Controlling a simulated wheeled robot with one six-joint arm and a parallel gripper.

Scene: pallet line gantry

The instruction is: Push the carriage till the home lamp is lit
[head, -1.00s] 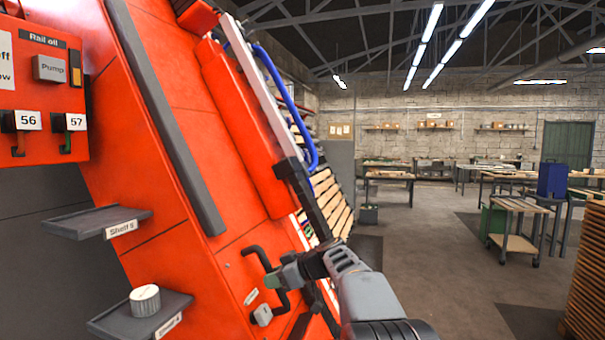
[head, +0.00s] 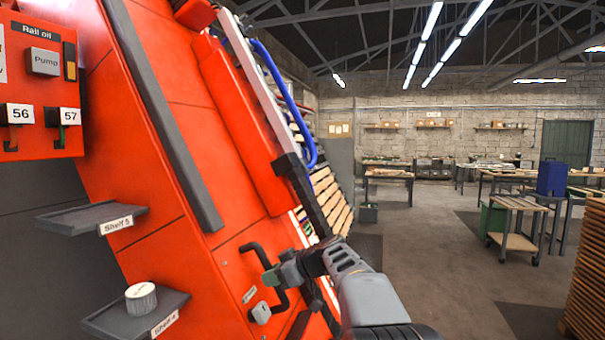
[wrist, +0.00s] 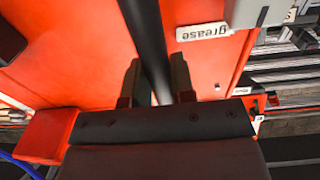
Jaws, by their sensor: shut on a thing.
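A dark bar handle (head: 250,249) stands out from the lower part of the large orange machine body (head: 240,150). My gripper (head: 274,278) is at this handle in the head view. In the wrist view, my gripper (wrist: 157,90) has one finger on each side of a dark bar (wrist: 146,40) and is shut on it. Which part is the carriage I cannot tell for sure. I cannot pick out a home lamp, lit or unlit.
A Rail oil panel (head: 25,80) hangs above. A grease label (wrist: 204,31) is beside the bar. Open floor (head: 430,260) lies right.

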